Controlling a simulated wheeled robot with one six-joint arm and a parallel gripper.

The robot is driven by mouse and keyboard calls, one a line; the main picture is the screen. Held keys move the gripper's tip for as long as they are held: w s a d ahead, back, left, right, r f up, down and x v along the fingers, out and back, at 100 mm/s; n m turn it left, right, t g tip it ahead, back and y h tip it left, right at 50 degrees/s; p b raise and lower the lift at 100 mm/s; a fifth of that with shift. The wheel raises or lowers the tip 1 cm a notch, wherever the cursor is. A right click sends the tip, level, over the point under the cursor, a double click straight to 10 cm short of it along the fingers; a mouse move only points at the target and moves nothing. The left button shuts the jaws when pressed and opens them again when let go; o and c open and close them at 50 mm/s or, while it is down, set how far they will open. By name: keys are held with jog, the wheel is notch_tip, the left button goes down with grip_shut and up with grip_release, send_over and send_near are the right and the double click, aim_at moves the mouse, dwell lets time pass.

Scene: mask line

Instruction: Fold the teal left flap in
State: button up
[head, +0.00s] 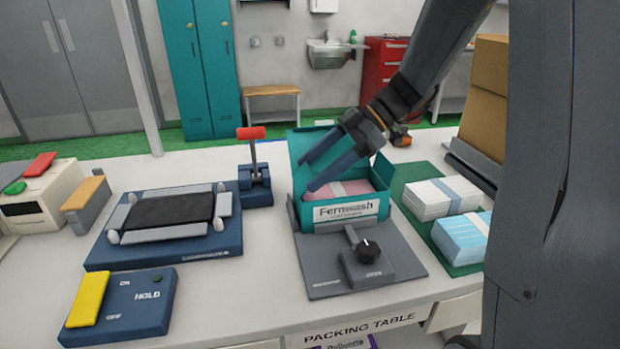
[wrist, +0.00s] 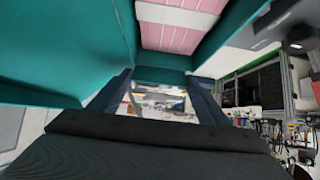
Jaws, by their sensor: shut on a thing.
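The teal box (head: 382,209) stands open on a grey fixture, with a white Fernwash label (head: 345,211) on its front. A pink stack of masks with a pale band (head: 358,187) lies inside, and it also shows at the top of the wrist view (wrist: 180,30). My gripper (head: 306,175) reaches in from the upper right, its fingers at the left side of the box. The fingers are wide apart with the teal left flap (wrist: 160,76) between them, and they are shut on it. Much of this flap is hidden in the head view. A teal back flap (head: 304,140) stands up.
The grey fixture (head: 325,270) has a black knob (head: 368,250) in front of the box. White and blue packs (head: 440,197) lie on a green mat to the right. A red-handled lever (head: 251,133) and a blue tray station (head: 170,215) stand left.

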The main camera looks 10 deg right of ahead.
jog(key=shift+d+f+y+b, duration=0.45)
jog(key=shift+y+b, duration=0.55)
jog(key=shift+b, duration=0.25)
jog(key=o, duration=1.1)
jog(key=shift+b+v, duration=0.3)
jog(key=shift+v, duration=3.6)
